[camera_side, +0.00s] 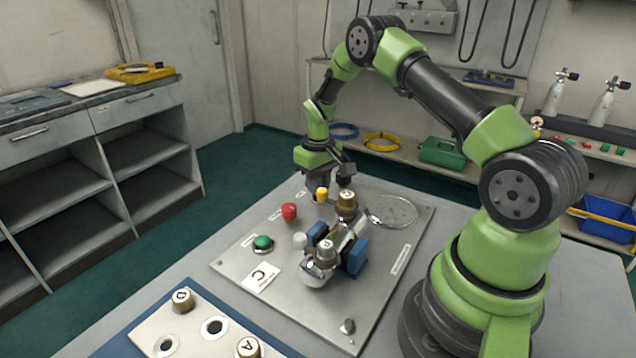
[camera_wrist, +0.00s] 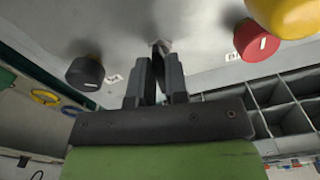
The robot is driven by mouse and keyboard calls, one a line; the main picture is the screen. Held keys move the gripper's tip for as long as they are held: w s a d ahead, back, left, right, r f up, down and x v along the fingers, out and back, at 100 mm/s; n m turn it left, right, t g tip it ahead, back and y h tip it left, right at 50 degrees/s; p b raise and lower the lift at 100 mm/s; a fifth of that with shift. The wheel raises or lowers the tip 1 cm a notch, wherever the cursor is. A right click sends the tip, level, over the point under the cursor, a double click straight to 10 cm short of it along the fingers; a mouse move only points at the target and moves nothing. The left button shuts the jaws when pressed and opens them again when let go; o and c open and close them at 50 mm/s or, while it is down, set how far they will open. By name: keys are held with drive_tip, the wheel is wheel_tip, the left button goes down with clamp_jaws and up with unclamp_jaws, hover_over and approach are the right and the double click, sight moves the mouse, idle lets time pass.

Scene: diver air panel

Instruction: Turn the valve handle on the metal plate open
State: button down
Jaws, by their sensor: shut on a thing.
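The metal plate (camera_side: 375,300) lies on the table in the side view and fills the top of the wrist view (camera_wrist: 205,45). My gripper (camera_side: 332,188) is low over the plate's far part, behind the yellow knob (camera_side: 322,194). In the wrist view my gripper (camera_wrist: 158,82) has its fingers close together, with a thin dark upright piece between them at the plate, which looks like the valve handle (camera_wrist: 158,50). My fingers and the yellow knob hide the handle in the side view, so its angle is hard to tell.
A red knob (camera_side: 289,211), a green button (camera_side: 263,243) and a chrome fitting (camera_side: 318,272) in blue clamps (camera_side: 356,257) stand on the plate. A black knob (camera_wrist: 85,73) is left of my fingers in the wrist view. A board (camera_side: 190,325) with brass caps lies at the front.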

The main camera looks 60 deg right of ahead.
drive_tip(key=shift+n, duration=0.5)
drive_tip(key=c, duration=1.1)
unclamp_jaws()
wheel_tip(320, 180, up, 10)
